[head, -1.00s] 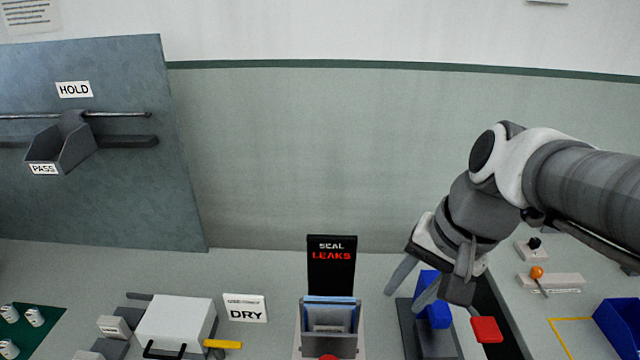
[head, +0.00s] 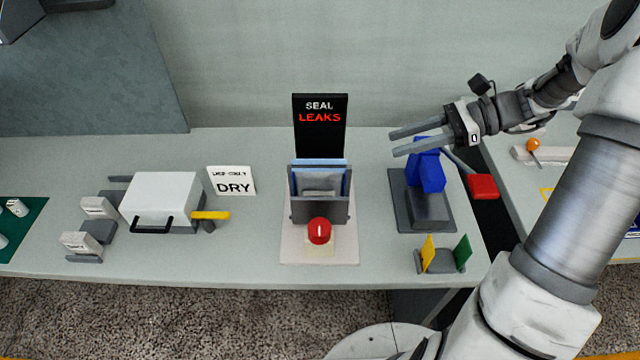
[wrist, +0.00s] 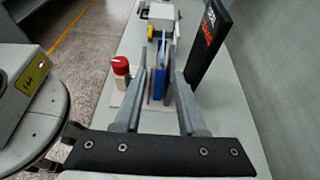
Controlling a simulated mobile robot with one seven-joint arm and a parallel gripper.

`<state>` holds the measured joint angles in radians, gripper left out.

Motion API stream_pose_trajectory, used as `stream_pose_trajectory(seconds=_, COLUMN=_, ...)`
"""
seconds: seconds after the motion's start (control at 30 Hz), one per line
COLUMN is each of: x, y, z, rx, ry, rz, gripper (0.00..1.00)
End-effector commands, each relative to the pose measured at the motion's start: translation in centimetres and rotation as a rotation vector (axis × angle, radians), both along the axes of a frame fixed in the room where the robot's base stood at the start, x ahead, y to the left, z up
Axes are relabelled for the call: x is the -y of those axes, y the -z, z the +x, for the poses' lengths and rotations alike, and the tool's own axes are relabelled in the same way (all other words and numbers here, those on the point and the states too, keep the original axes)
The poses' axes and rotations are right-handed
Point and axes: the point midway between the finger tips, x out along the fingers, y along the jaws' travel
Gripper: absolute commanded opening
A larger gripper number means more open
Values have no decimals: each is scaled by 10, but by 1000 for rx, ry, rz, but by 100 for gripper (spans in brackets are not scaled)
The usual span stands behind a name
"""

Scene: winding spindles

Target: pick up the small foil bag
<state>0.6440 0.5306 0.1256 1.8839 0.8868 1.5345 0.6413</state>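No bag is clearly marked as the small foil bag. A pale blue, flat, bag-like sheet (head: 320,165) stands upright in a grey slotted holder (head: 300,210), with a greyish piece in front of it that may be foil. My gripper (head: 391,143) is open and empty, to the right of the holder and above the table, fingers pointing left toward it. In the wrist view, my gripper's (wrist: 164,62) two fingers are apart, and a blue upright edge (wrist: 159,85) of the holder's contents shows between them, farther off.
A black "SEAL LEAKS" display (head: 320,128) stands behind the holder, and a red button (head: 319,231) in front. A blue block device with a red-ended lever (head: 482,187) sits below my gripper. A white box (head: 160,198) and a DRY sign (head: 232,181) stand left.

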Motion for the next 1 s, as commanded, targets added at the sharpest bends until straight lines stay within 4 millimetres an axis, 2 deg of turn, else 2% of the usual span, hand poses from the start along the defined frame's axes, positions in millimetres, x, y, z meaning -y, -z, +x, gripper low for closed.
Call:
stream_pose_trajectory(seconds=0.17, x=-11, y=8, z=2, rx=-12, ry=9, rz=22, gripper=40)
stream_pose_trajectory(seconds=0.6, x=-95, y=43, z=5, rx=-10, ry=8, rz=19, gripper=40)
stream_pose_trajectory(seconds=0.87, x=-114, y=50, z=6, rx=-10, ry=10, rz=17, gripper=40)
stream_pose_trajectory(seconds=1.0, x=-132, y=57, z=9, rx=-10, ry=8, rz=18, gripper=40)
